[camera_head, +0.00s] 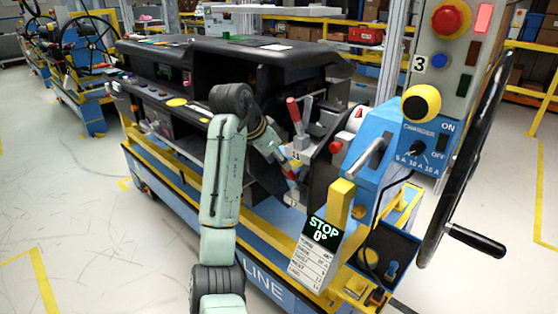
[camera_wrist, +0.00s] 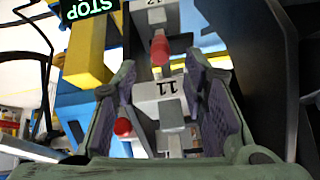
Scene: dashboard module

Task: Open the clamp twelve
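In the wrist view, a grey block marked 12 (camera_wrist: 156,14) is at the top edge, with a red handle (camera_wrist: 160,48) just below it. A second grey block marked 11 (camera_wrist: 158,88) is nearer, with a red knob (camera_wrist: 122,127) at its lower left. My gripper (camera_wrist: 161,62) is open, its two fingers either side of block 11 and the red handle in the picture. I cannot tell whether they touch anything. In the head view my gripper (camera_head: 286,163) is at the black module, below an upright red-handled clamp (camera_head: 294,114), and partly hides the lower clamps.
The black dashboard module (camera_head: 190,70) sits on a blue and yellow cart (camera_head: 190,195). A blue charger box (camera_head: 375,150), a STOP display (camera_head: 323,228) and a large black wheel (camera_head: 465,165) stand to the right. Open floor lies at the left.

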